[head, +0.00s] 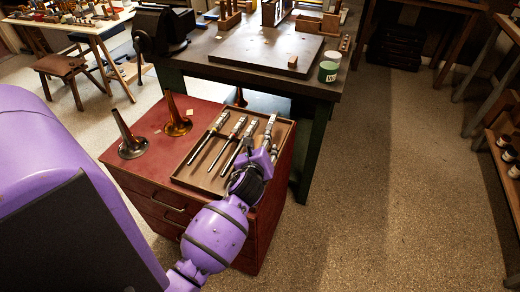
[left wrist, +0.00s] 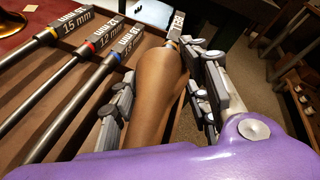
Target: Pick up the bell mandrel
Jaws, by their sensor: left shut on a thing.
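The bell mandrel (left wrist: 157,85) is a wide brown tapered body with a small tag reading "BELL" (left wrist: 176,24) at its far end. My left gripper (left wrist: 160,100) has a finger on each side of it and is shut on it. In the head view my left gripper (head: 268,142) is over the right side of the wooden tray (head: 206,187) and mostly hides the mandrel. I cannot tell whether the mandrel touches the tray. Several slim rod mandrels (left wrist: 75,105) with tags, one reading 15 mm, lie to its left. My right gripper is not in view.
The tray sits on a red drawer cabinet (head: 130,185). A dark workbench (head: 215,65) with a vise (head: 163,28) and pots (head: 328,70) is behind.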

